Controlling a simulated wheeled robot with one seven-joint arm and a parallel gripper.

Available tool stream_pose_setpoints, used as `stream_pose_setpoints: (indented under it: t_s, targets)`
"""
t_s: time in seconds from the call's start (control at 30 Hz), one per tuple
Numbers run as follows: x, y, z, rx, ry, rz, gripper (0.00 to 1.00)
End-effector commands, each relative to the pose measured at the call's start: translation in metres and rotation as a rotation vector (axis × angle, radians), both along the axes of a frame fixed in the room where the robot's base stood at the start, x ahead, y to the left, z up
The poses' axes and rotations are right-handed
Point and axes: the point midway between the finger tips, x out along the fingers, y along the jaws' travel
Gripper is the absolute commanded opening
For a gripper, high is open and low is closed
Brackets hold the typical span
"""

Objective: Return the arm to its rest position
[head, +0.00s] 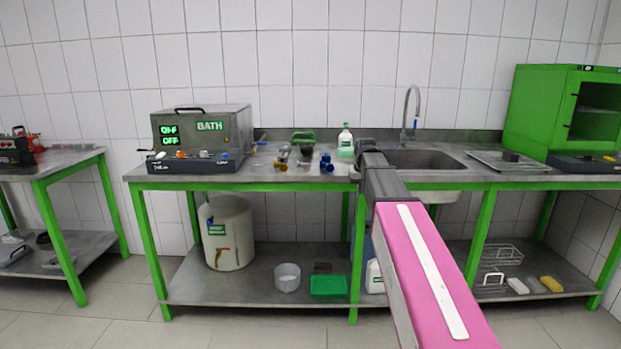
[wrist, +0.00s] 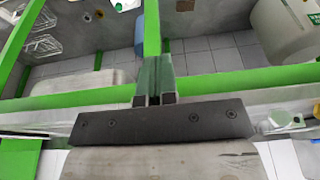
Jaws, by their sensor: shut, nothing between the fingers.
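My arm (head: 425,265), pink with a white stripe, reaches from the bottom right of the head view up toward the middle of the bench. My gripper shows in the wrist view (wrist: 155,80) with its two fingers together and nothing between them. In the head view the arm's dark end hides the fingers, so their tips cannot be made out there. In the wrist view the fingers overlap the bench's green front rail (wrist: 215,85); I cannot tell whether they touch it.
The steel bench (head: 240,172) holds a bath unit (head: 205,130), small blue and brass parts, a soap bottle (head: 345,140), a sink (head: 425,160) and a green cabinet (head: 555,110). Floor in front is clear.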

Motion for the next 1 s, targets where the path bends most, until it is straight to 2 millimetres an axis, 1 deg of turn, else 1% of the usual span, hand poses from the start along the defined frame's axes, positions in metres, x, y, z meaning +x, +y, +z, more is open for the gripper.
stream_pose_setpoints:
  t_s: [0.03,0.07,0.1,0.27,0.3,0.47,0.5,0.57,0.7,0.8,0.9,1.0]
  targets:
    - [-0.017,0.0,-0.024,0.0,0.016,0.0,0.0]
    - [-0.023,0.0,-0.036,0.0,0.023,0.0,0.0]
    - [-0.032,0.0,-0.052,0.0,0.035,0.0,0.0]
    - [-0.071,0.0,-0.112,0.0,0.075,0.0,0.0]
    - [-0.081,0.0,-0.126,0.0,0.085,0.0,0.0]
    - [-0.125,0.0,-0.178,0.0,0.125,0.0,0.0]
    - [-0.137,0.0,-0.191,0.0,0.137,0.0,0.0]
    - [-0.155,0.0,-0.209,0.0,0.152,0.0,0.0]
    - [-0.198,0.0,-0.246,0.0,0.187,0.0,0.0]
    - [-0.227,0.0,-0.268,0.0,0.211,0.0,0.0]
    - [-0.25,0.0,-0.285,0.0,0.229,0.0,0.0]
    - [-0.265,0.0,-0.295,0.0,0.241,0.0,0.0]
